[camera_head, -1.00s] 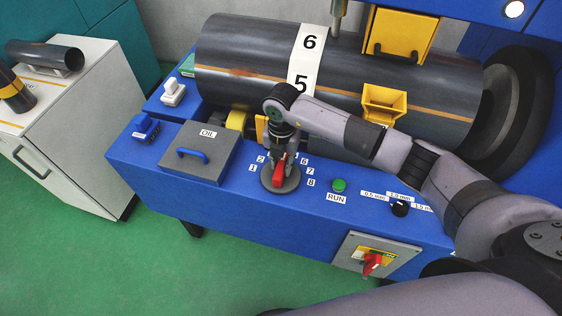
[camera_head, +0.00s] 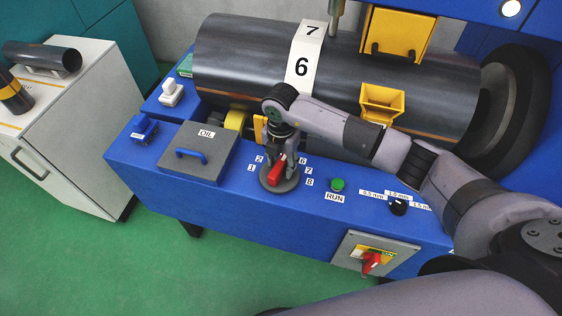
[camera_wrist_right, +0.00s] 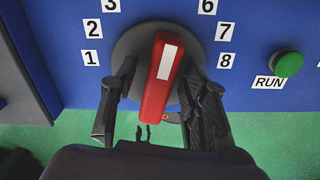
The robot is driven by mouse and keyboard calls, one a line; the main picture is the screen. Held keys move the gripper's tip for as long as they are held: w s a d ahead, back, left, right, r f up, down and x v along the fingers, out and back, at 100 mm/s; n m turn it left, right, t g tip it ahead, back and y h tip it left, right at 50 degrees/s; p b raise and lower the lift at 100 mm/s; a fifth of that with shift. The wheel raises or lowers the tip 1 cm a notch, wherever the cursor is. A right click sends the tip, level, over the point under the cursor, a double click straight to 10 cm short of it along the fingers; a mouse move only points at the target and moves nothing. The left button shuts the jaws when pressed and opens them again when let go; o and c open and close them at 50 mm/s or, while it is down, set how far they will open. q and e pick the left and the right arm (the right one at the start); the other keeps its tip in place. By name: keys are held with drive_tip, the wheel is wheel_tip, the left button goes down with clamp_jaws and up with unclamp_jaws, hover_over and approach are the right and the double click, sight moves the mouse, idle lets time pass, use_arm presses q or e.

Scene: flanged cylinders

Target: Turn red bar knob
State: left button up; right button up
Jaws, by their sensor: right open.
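The red bar knob (camera_head: 276,169), with a white stripe along its top, sits on a round grey dial (camera_head: 290,184) on the blue machine's front panel. In the right wrist view the knob (camera_wrist_right: 160,80) stands in the middle, its white-striped end leaning slightly right between the 3 and 6 labels. My right gripper (camera_head: 280,160) is over the dial, pointing down. In the right wrist view its fingers (camera_wrist_right: 161,85) are open, one on each side of the bar. A gap shows on the left; contact on the right is unclear. My left gripper is not in view.
Number labels surround the dial. A green RUN button (camera_head: 338,184) and a black knob (camera_head: 399,207) lie to its right; an OIL lid (camera_head: 219,163) lies left. A large dark cylinder (camera_head: 240,65) with a numbered strip is behind. A red switch (camera_head: 371,262) is on the front face.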

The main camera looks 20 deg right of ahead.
sight(281, 162)
drive_tip(key=shift+r, duration=0.15)
wheel_tip(281, 162, up, 12)
idle(0.5)
drive_tip(key=shift+f, duration=0.2)
